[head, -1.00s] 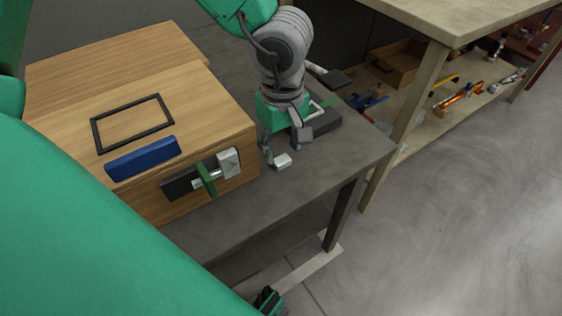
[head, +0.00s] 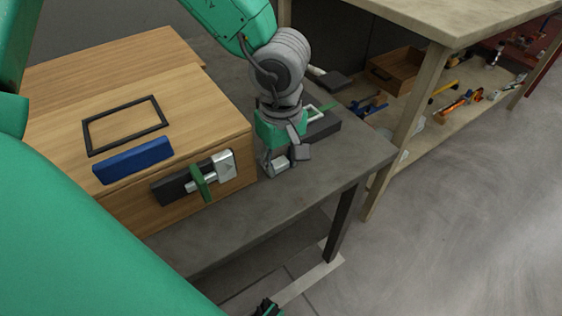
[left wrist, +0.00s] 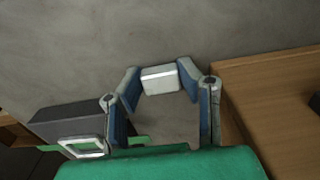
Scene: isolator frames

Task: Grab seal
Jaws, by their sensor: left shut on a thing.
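The seal, which I take to be a small pale grey metallic block (head: 278,163), is on the grey table to the right of the wooden box. In the left wrist view the block (left wrist: 160,79) sits between the fingertips, with a blue pad against each end. My left gripper (head: 281,164) points down and is shut on this block, close to the tabletop. The fingers partly hide it in the head view.
A wooden box (head: 210,110) with a blue bar (head: 133,160), black frame and green-handled latch (head: 202,182) stands left of the gripper. A dark grey block (head: 322,125) with a green strip lies just behind it. The table's front right corner is bare.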

